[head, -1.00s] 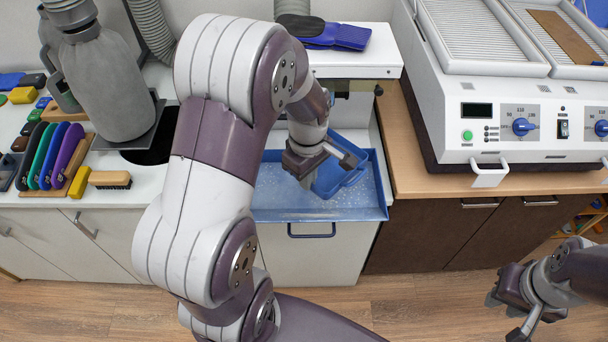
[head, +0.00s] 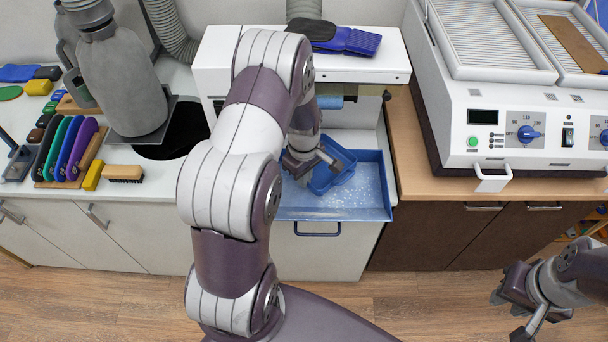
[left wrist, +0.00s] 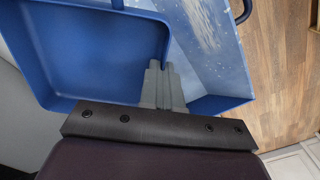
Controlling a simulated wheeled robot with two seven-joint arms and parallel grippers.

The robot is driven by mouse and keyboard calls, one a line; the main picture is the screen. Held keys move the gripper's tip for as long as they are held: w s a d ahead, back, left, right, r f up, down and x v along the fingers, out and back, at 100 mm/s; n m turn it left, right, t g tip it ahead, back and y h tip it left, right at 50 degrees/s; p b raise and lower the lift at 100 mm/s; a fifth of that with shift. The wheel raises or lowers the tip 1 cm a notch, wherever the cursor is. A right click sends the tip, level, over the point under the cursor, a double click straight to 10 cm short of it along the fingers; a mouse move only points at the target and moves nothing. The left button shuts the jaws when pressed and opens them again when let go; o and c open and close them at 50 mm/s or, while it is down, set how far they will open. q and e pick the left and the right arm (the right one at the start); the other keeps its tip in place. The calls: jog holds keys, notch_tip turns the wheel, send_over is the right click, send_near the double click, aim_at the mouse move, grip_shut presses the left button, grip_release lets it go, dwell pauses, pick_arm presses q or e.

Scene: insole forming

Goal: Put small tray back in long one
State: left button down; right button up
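The small blue tray (head: 338,174) is held by its wall in my left gripper (head: 318,163), over the long blue tray (head: 377,198) below the white machine. It sits at an angle to the long tray; I cannot tell if it touches its floor. In the left wrist view, my left gripper's grey fingers (left wrist: 163,84) are close together on the small tray's wall (left wrist: 168,30). The long tray (left wrist: 228,60), with white specks on its floor, shows beyond. My arm hides part of the long tray's left side. My right gripper (head: 508,318) is open and empty at lower right.
The white machine (head: 365,66) overhangs the long tray's back. A wooden counter (head: 425,165) carries a large white device (head: 500,120) on the right. The floor in front is clear.

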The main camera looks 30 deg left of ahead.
pick_arm(q)
jog(key=shift+f, duration=0.4)
jog(key=c, duration=1.4)
grip_release()
jog(key=shift+o, duration=0.2)
jog(key=shift+r, duration=0.1)
